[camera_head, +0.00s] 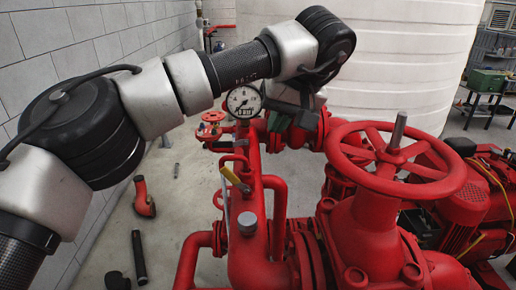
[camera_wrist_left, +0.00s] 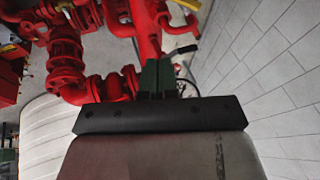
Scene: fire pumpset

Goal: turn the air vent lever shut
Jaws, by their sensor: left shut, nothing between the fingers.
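The likely air vent lever is a short yellow handle (camera_head: 234,179) on a small valve on the red pipework, in the middle of the head view. It slants down to the right. A yellow piece at the top edge of the left wrist view (camera_wrist_left: 188,4) may be the same lever. My left gripper (camera_head: 280,121) is beyond and above the lever, just right of the pressure gauge, and clear of the lever. Its dark green fingers are together and empty, as the left wrist view also shows (camera_wrist_left: 157,76). My right gripper is in neither view.
The white-faced pressure gauge (camera_head: 244,101) stands close beside my left gripper. A large red handwheel (camera_head: 397,160) is at right. A white tank (camera_head: 390,60) stands behind. A grey block wall (camera_head: 90,40) is at left, with loose pipe pieces (camera_head: 139,257) on the floor.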

